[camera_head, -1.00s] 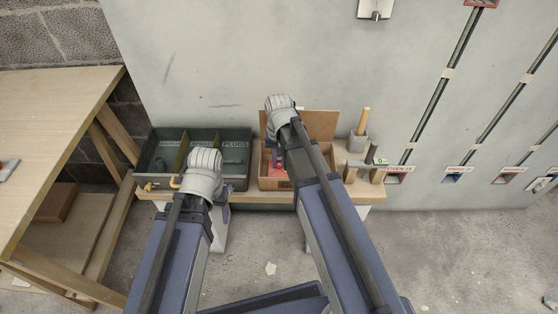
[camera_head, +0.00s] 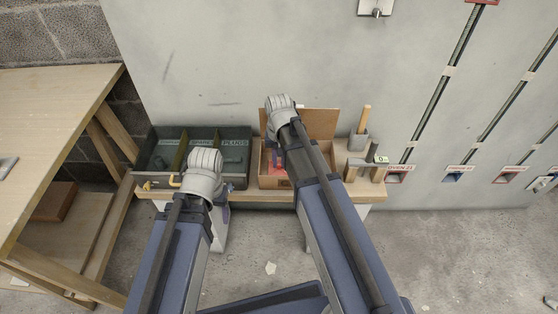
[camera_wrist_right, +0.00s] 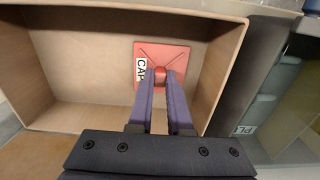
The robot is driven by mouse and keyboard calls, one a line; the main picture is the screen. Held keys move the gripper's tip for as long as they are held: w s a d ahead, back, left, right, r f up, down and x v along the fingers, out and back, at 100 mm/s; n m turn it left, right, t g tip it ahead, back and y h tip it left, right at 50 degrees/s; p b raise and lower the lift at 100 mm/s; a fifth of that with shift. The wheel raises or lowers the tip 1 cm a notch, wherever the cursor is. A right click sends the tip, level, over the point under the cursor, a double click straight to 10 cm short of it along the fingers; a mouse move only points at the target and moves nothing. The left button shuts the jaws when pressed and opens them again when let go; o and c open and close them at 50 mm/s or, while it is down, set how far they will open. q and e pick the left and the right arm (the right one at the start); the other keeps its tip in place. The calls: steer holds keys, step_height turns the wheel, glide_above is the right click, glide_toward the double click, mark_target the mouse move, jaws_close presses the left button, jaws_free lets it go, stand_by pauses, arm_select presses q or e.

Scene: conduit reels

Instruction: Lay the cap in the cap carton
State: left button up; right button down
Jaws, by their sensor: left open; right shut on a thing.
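The cap (camera_wrist_right: 178,55) is a red square plate with crossing lines, a white label reading "CA…" and a small red knob. My right gripper (camera_wrist_right: 160,78) is shut on the knob. The cap is inside the walls of the open cardboard carton (camera_wrist_right: 85,112); I cannot tell whether it touches the floor. In the head view the carton (camera_head: 275,184) stands on the wooden bench with its flap up, and a bit of red shows inside, mostly behind my right arm. My left gripper (camera_head: 228,194) is open and empty, in front of the green box; its fingers are mostly hidden by its wrist.
A green compartment box (camera_head: 240,147) marked "PLUGS" stands left of the carton. A wooden table (camera_head: 50,110) is at the left.

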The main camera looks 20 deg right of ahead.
steer(key=shift+f, duration=0.1)
steer(key=c, duration=0.8)
jaws_free()
steer(key=shift+o, duration=0.2)
step_height(320, 180, up, 10)
steer(key=p, duration=1)
